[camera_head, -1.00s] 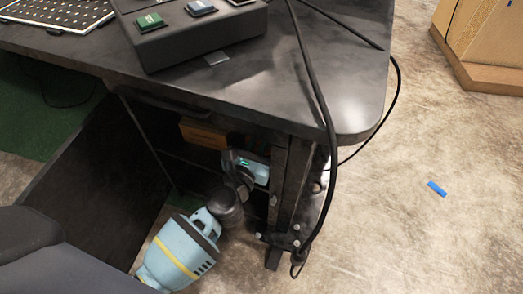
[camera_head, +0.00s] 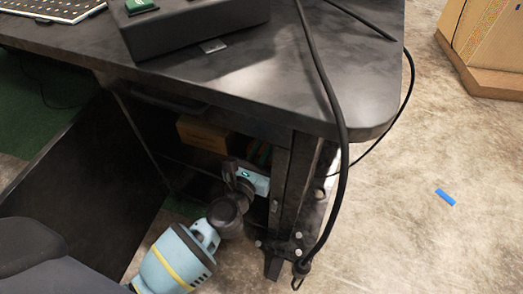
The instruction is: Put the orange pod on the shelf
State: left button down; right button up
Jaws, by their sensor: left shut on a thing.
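My left gripper (camera_head: 250,178) reaches into the dark cabinet under the desk. It has a pale body with a small green light, and its arm comes up from the bottom left. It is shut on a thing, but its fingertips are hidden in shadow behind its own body. Small orange patches (camera_head: 262,154) show just beyond it; I cannot tell whether they are the orange pod. The shelf (camera_head: 185,157) inside the cabinet is dark and partly hidden. An orange-brown box (camera_head: 203,134) stands on it, left of the gripper. My right gripper is not in view.
The dark desk top (camera_head: 300,85) overhangs the cabinet. A black button console (camera_head: 190,27) sits on it. Black cables (camera_head: 335,110) hang over the front corner beside the gripper. A dark panel (camera_head: 85,190) stands at left.

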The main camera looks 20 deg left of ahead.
pick_arm(q)
jog(key=shift+f, duration=0.2)
jog(key=c, duration=1.4)
grip_release()
jog(key=shift+c, duration=0.2)
jog(key=shift+r, duration=0.25)
jog(key=s, duration=1.2)
jog(key=shift+a+p, duration=0.25)
jog(key=shift+p, duration=0.05)
